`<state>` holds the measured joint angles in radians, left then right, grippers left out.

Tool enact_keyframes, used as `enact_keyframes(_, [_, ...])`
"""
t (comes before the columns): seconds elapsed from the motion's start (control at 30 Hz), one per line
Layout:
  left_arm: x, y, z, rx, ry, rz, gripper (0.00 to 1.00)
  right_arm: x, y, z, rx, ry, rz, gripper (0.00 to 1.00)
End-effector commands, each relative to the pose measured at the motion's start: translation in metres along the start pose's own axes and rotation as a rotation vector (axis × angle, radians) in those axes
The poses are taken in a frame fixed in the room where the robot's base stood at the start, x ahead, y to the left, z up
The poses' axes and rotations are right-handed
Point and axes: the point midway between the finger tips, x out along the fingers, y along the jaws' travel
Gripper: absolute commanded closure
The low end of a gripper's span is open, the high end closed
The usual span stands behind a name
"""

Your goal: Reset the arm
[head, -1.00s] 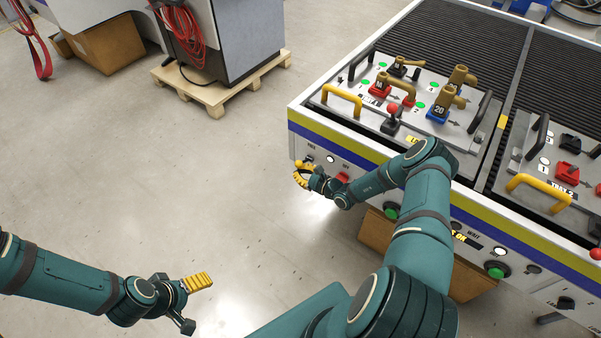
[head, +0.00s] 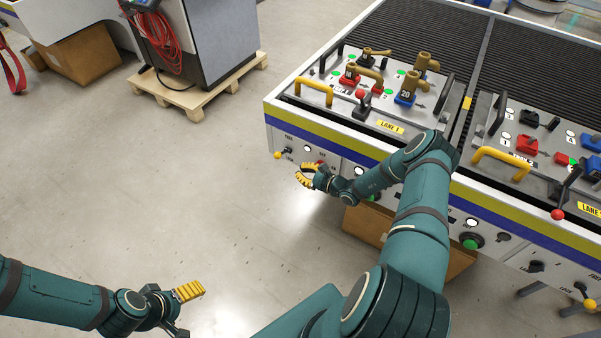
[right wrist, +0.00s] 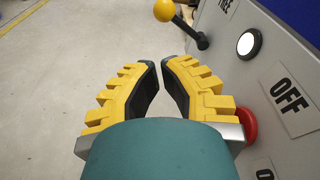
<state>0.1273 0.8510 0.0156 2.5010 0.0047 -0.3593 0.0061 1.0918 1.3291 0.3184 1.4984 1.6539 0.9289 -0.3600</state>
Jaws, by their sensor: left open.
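My right arm reaches over the floor to the front of the bench. Its gripper (head: 303,168) is beside the front panel, with the lever with the yellow ball (head: 277,156) to its left and apart from it. In the right wrist view the gripper's yellow fingers (right wrist: 160,66) lean toward each other, with a narrow gap at the tips and nothing between them. The yellow ball (right wrist: 163,10) shows beyond the tips. My left gripper (head: 190,292) is open and empty above bare floor at the lower left; one of its fingers is largely dark and hard to make out.
The bench (head: 350,145) carries fixture plates with levers, valves and yellow handles. Beside the right gripper are a red button (right wrist: 250,125) and a white lamp (right wrist: 248,44). A cardboard box (head: 365,228) stands below. A pallet (head: 205,93) is behind; the middle floor is clear.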

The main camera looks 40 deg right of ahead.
Motion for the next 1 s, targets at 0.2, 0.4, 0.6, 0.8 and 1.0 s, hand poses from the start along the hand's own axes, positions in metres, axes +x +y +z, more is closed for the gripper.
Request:
enact_keyframes(0.2, [0.000,0.000,0.000,0.000,0.000,0.000,0.19,0.000,0.000,0.000,0.000,0.001,0.000,1.00])
enact_keyframes(0.4, [0.000,0.000,0.000,0.000,0.000,0.000,0.19,0.000,0.000,0.000,0.000,0.001,0.000,1.00])
enact_keyframes(0.6, [0.000,0.000,0.000,0.000,0.000,0.000,0.19,0.009,0.025,0.010,-0.019,0.009,0.093,1.00])
enact_keyframes(0.8, [0.000,0.000,0.000,0.000,0.000,0.000,0.19,0.021,0.135,0.048,-0.166,0.064,0.515,1.00])
enact_keyframes(1.0, [0.000,0.000,0.000,0.000,0.000,0.000,0.19,-0.026,0.250,0.081,-0.549,0.151,1.046,1.00])
